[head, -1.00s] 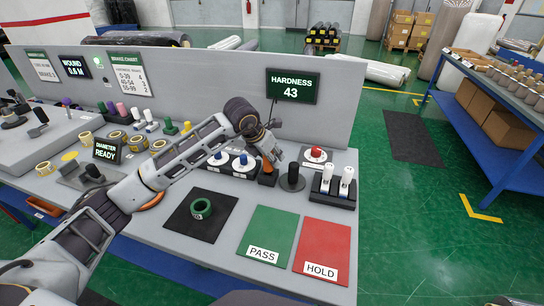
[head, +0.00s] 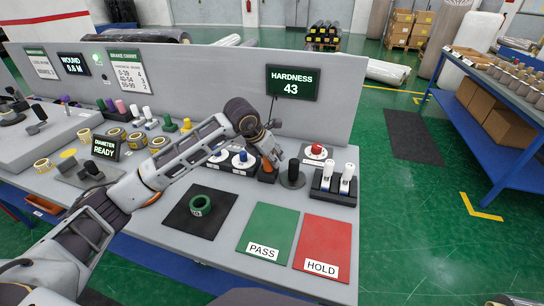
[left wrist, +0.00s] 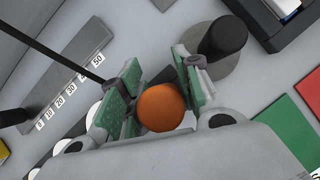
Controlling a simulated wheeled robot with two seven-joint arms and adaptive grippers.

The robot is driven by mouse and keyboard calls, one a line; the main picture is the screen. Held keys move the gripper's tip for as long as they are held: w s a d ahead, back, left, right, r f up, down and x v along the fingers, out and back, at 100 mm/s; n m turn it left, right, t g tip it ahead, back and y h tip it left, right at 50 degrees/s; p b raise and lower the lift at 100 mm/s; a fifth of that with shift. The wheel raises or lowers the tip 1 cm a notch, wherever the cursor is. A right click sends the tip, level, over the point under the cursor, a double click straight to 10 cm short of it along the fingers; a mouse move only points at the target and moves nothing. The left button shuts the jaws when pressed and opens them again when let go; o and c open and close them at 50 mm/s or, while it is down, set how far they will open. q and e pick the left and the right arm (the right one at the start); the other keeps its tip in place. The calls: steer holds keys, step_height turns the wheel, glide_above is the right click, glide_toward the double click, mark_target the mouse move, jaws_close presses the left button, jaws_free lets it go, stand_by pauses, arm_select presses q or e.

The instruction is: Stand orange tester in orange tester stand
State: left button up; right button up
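The orange tester (head: 269,154) is upright, or nearly so, at the back of the bench; its round orange end (left wrist: 161,107) shows in the left wrist view. My left gripper (head: 264,140) has its green-padded fingers on both sides of it, close against it, and looks shut on it. The orange tester stand (head: 266,175), a small dark block, is directly below the tester. Whether the tester's lower end is in the stand or just above it is hidden. My right gripper is not in view.
A black upright post (head: 292,175) stands close right of the stand. A green roll (head: 200,205) lies on the black mat (head: 221,221).

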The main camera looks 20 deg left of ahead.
arm_select(q)
steer(key=o, duration=0.4)
steer(key=shift+c, duration=0.2)
steer(key=shift+r, duration=0.2)
steer(key=shift+r+p, duration=1.7)
steer(key=shift+r, duration=0.25)
steer(key=shift+r+p, duration=0.2)
steer(key=shift+p, duration=0.4)
step_height(320, 180, up, 6)
steer(key=p, duration=0.4)
steer(key=shift+f+p, duration=0.1)
steer(key=shift+p, duration=0.2)
steer(key=shift+r, duration=0.25)
